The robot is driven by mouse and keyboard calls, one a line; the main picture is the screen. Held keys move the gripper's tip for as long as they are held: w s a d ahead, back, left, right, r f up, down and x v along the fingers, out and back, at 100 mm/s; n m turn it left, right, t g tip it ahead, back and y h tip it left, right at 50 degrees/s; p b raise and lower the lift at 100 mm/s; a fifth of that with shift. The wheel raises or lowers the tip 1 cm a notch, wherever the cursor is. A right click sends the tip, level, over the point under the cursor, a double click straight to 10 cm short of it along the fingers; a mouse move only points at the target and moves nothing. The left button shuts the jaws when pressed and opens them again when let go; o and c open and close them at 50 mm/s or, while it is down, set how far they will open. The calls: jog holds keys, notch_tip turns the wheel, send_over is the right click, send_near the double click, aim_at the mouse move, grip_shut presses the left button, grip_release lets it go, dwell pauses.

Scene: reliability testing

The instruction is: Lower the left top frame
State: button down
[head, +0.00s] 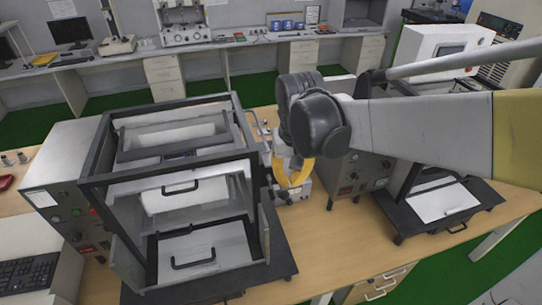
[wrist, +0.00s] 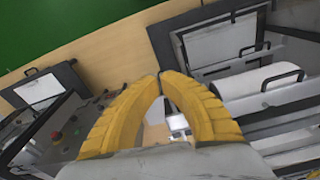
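The left machine is a box with a dark metal frame; its top frame (head: 165,165) is raised, level with the top of the box. White panels with black handles sit inside and below it. The same machine shows at the right of the wrist view, with a dark frame bar (wrist: 165,45) and a black handle (wrist: 283,78). My gripper (head: 291,187) hangs just right of the left machine, apart from it. Its yellow fingers (wrist: 160,77) converge with tips together, nothing seen between them. My arm comes in from the right and hides part of the bench behind.
A second, similar machine stands on the right, with its light base plate (head: 443,200) showing; it also shows in the wrist view (wrist: 40,88). Bare wooden tabletop (head: 345,240) lies in front of the gripper.

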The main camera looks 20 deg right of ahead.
notch_tip(320, 180, up, 7)
jog(key=shift+s, duration=0.35)
jog(key=shift+f, duration=0.15)
